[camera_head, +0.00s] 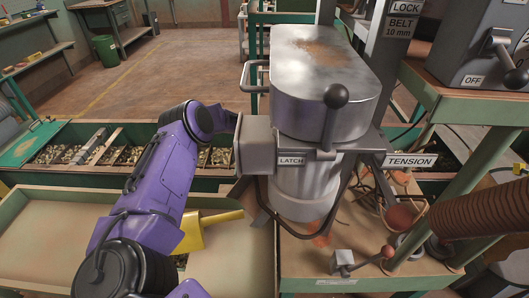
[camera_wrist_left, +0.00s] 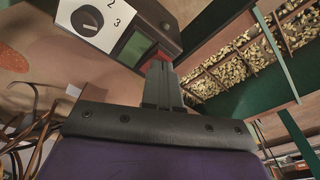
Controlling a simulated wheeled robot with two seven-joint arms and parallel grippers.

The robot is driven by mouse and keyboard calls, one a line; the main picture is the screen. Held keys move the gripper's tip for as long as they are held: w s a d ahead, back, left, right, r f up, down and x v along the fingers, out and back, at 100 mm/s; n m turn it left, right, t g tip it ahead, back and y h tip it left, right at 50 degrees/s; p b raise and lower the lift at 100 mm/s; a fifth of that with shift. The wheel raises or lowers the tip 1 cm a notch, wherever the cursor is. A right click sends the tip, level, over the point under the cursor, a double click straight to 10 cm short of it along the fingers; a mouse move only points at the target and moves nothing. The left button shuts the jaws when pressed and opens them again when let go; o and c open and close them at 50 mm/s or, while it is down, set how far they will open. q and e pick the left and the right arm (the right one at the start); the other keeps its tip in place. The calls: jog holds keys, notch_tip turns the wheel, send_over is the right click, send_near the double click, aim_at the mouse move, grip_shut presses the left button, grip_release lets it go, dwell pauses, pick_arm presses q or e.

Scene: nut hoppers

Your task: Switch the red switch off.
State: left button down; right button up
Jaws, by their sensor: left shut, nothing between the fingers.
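The red switch (camera_wrist_left: 158,53) shows in the left wrist view as a small red patch beside a green screen (camera_wrist_left: 135,47). My closed fingers partly cover it, and I cannot tell its position. My left gripper (camera_wrist_left: 160,65) is shut and empty, its tips overlapping the red switch in the picture. I cannot tell whether they touch it. In the head view my purple left arm reaches behind the grey LATCH box (camera_head: 256,146), which hides the gripper. The red switch is not visible there. My right gripper is in neither view.
A metal machine (camera_head: 322,75) with a black ball lever (camera_head: 336,96) stands beside my left arm. A dial panel (camera_wrist_left: 92,20) is left of the screen. Nut bins (camera_wrist_left: 230,75) lie to the right. A yellow scoop (camera_head: 207,230) rests in the front tray (camera_head: 50,232).

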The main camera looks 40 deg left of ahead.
pick_arm(q)
jog(key=shift+f+b, duration=0.4)
jog(key=shift+f, duration=0.1)
jog(key=shift+r, duration=0.1)
notch_tip(320, 180, up, 7)
jog(key=p, duration=0.6)
dwell(0.5)
